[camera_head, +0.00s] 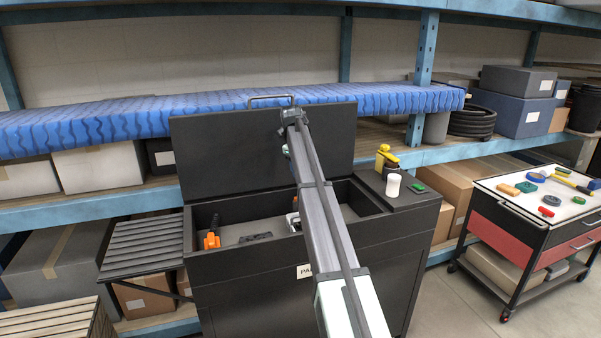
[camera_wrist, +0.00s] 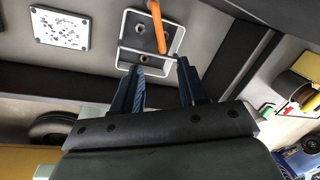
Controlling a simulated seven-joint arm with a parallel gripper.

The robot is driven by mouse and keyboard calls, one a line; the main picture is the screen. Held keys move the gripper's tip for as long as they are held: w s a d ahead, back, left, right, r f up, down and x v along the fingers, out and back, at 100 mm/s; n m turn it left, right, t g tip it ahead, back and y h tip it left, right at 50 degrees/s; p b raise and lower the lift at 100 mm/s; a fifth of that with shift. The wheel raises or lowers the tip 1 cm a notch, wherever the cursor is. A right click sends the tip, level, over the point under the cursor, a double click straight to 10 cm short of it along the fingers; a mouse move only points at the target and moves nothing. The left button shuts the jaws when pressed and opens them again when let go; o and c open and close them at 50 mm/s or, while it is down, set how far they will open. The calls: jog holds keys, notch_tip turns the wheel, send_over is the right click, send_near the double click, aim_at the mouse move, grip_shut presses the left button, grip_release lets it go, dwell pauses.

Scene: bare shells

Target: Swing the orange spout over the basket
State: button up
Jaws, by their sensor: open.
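An orange spout (camera_wrist: 157,28) shows in the wrist view as a bent rod at the top, its lower end just beyond my gripper's fingertips. Behind it is a pale plate with two dark recesses, each with a small round fitting; the upper recess (camera_wrist: 134,28) and lower recess (camera_wrist: 132,58) are partly covered by spout and fingers. I cannot make out a basket for certain. My gripper (camera_wrist: 159,65) is open, its two dark fingers apart with nothing between them. In the head view my arm hides the gripper and whatever is behind it.
In the head view a black chest (camera_head: 310,262) stands with its lid (camera_head: 235,140) raised. An orange object (camera_head: 212,240) is inside at left. A white cup (camera_head: 393,186) and yellow item (camera_head: 385,156) stand on its right ledge. A tool cart (camera_head: 520,215) is at right.

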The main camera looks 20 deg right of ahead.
jog(key=shift+d+f, duration=0.15)
jog(key=shift+d, duration=0.2)
jog(key=shift+c, duration=1.4)
jog(key=d+f, duration=0.1)
jog(key=s+d+f, duration=0.1)
jog(key=d, duration=0.1)
jog(key=shift+d+f, duration=0.1)
jog(key=shift+f, duration=0.25)
jog(key=c, duration=0.4)
jog(key=shift+d+n+h, duration=0.15)
jog(key=shift+n+h, duration=0.15)
jog(key=shift+n, duration=0.2)
grip_shut()
notch_tip(320, 180, down, 10)
jog(key=d+n+h, duration=0.1)
jog(key=n, duration=1.3)
jog(key=shift+d+n, duration=0.3)
jog(key=shift+n, duration=0.1)
